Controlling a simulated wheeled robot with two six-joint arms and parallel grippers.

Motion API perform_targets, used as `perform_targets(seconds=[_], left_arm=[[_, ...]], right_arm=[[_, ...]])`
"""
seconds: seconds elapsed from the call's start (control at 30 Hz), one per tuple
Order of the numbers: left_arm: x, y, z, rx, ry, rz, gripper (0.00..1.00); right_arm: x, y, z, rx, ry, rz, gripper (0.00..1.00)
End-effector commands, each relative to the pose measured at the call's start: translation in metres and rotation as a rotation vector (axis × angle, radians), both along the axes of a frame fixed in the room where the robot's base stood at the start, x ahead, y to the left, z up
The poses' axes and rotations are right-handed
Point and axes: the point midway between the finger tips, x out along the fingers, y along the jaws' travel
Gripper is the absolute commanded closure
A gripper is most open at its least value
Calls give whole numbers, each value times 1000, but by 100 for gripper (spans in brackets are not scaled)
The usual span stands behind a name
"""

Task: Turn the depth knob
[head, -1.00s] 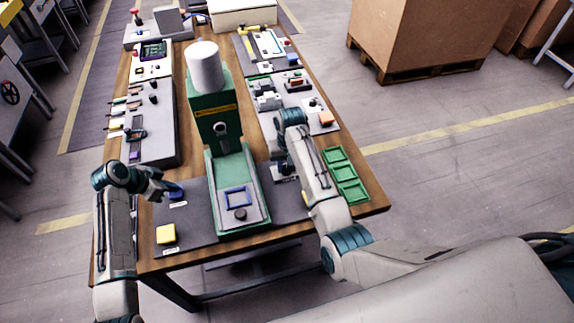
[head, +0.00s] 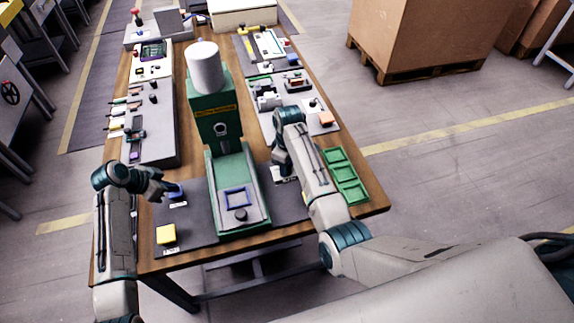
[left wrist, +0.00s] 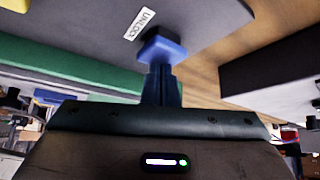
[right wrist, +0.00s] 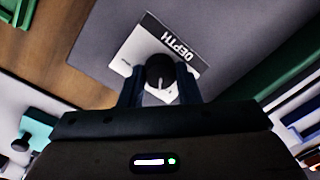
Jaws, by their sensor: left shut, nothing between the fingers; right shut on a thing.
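The black depth knob (right wrist: 160,72) with a pale pointer line sits on a plate marked DEPTH (right wrist: 137,48). My right gripper (right wrist: 160,88) is shut on the knob, one finger on each side. In the head view my right arm hides the knob, and part of the plate (head: 288,178) shows beside the right gripper (head: 279,168). My left gripper (left wrist: 161,70) is shut and empty, its tips at the blue button (left wrist: 163,46) by the UNLOCK label; I cannot tell whether they touch it. The button also shows in the head view (head: 176,190), beside the left gripper (head: 172,191).
A yellow button (head: 166,233) is at the front left. Green trays (head: 345,177) lie right of my right arm. Tool boards line both table sides.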

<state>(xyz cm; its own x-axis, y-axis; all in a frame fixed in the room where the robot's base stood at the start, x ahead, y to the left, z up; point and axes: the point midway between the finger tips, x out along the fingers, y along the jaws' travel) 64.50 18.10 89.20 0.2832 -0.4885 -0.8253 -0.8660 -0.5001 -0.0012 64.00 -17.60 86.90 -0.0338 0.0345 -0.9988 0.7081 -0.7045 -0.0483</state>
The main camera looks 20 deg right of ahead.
Motion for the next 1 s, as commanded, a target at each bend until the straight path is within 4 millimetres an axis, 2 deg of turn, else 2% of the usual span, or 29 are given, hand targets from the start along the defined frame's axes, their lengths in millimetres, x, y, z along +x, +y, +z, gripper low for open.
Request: perform_targets(seconds=[0.4, 0.97, 1.0], left_arm=[[-1, 1, -2, 1, 4, 1, 100], [-1, 0, -2, 1, 4, 1, 100], [-1, 0, -2, 1, 4, 1, 100]], right_arm=[[0, 0, 0, -1, 1, 184, 93], [0, 1, 0, 1, 1, 210, 93], [0, 1, 0, 1, 1, 210, 62]])
